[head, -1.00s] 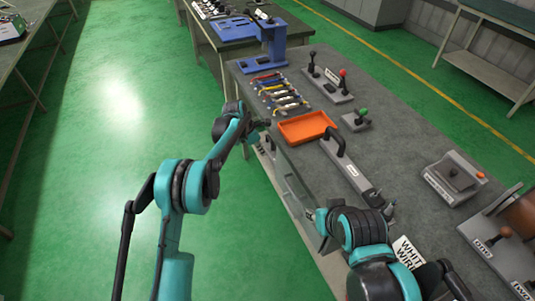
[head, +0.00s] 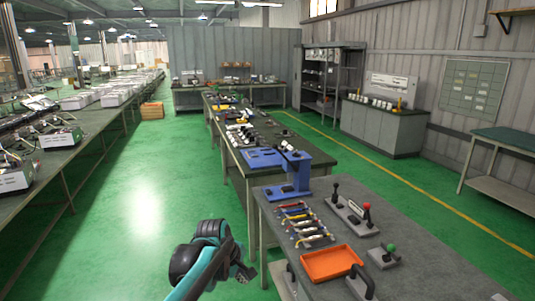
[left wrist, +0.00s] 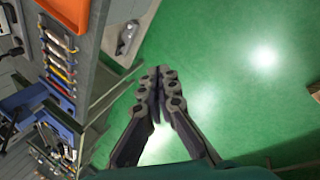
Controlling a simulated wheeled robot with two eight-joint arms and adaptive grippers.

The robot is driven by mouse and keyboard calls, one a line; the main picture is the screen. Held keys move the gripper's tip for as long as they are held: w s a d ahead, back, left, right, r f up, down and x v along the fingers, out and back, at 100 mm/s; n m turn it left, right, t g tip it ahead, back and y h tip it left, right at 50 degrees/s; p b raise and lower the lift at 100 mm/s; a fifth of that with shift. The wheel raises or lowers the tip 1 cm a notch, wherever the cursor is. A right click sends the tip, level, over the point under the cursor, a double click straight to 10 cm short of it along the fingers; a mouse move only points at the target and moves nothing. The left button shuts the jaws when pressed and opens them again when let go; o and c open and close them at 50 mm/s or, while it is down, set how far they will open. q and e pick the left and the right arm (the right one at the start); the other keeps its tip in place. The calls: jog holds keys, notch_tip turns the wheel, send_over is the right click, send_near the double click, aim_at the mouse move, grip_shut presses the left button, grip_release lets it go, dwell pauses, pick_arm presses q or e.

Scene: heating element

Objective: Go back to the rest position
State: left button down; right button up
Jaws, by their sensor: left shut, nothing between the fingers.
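My left gripper (head: 244,273) is at the bottom of the head view, off the left side of the near workbench (head: 427,275). In the left wrist view, its two fingers (left wrist: 160,85) are together and empty, with green floor behind them. The fingers are apart from the bench and from everything on it. My right gripper is not in the head view.
An orange tray (head: 330,264), several coloured-handled tools (head: 303,223), a blue stand (head: 295,172) and lever blocks (head: 350,212) are on the near bench. Another long bench (head: 85,128) runs along the left. The green floor (head: 140,220) between is clear.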

pick_arm(q)
jog(key=s+a+f+m+t, duration=0.1)
jog(key=s+a+m, duration=0.2)
jog(key=s, duration=0.5)
jog(key=s+a+m+t+y, duration=0.1)
jog(key=s+a+m, duration=0.3)
jog(key=s, duration=0.5)
jog(key=s+a+f+m+t+y, duration=0.1)
jog(key=s+a+m, duration=0.3)
jog(key=s, duration=0.4)
jog(key=shift+s+f+m, duration=0.3)
jog(key=shift+m, duration=0.3)
